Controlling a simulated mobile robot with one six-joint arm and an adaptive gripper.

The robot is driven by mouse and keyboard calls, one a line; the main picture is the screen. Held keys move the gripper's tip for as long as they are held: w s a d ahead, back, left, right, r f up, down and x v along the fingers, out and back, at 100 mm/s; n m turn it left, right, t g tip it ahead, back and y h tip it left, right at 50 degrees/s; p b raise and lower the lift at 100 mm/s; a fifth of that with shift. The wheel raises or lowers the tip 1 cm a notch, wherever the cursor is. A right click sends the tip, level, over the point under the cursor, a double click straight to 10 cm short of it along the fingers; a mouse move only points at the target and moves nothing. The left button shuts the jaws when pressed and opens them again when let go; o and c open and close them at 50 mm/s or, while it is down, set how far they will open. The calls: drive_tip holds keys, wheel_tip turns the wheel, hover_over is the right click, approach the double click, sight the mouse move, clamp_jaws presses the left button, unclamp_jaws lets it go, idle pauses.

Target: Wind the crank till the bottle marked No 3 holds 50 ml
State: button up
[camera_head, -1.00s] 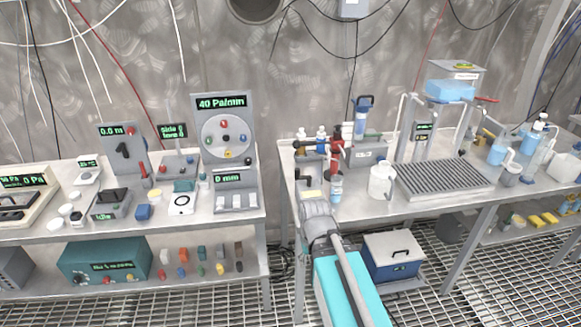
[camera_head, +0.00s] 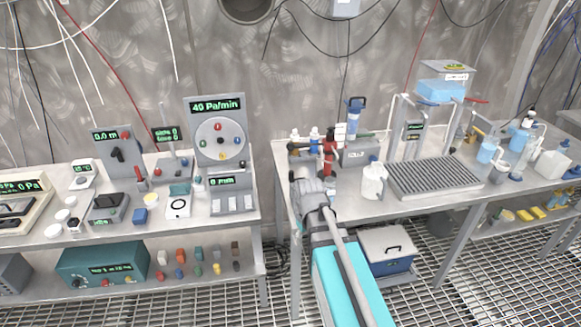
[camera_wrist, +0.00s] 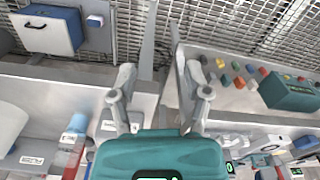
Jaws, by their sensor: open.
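My gripper (camera_wrist: 160,78) is open and empty in the wrist view, its two fingers apart above the gap between the benches. In the head view, my arm's end (camera_head: 312,188) is over the left front corner of the right bench, and its fingers cannot be made out. Behind it stands a fixture with red upright parts (camera_head: 329,150) and small white-and-blue bottles (camera_head: 314,134). I cannot tell which part is the crank.
A white jug (camera_head: 373,182) and a ribbed drain tray (camera_head: 435,178) stand right of my arm. A water tank (camera_head: 441,90) rises behind the tray. The left bench (camera_head: 243,226) carries gauges and a dial panel (camera_head: 218,145). A blue cooler (camera_head: 390,250) is below the right bench.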

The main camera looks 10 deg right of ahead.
sight(291, 173)
drive_tip(key=w+r+n+p, duration=1.3)
drive_tip(key=w+r+p, duration=0.6)
drive_tip(key=w, duration=0.5)
drive_tip(key=shift+r, duration=0.7)
drive_tip(key=shift+f, duration=0.15)
wheel_tip(291, 173, down, 14)
drive_tip(key=b, duration=1.4)
drive_tip(key=shift+r, duration=0.2)
clamp_jaws()
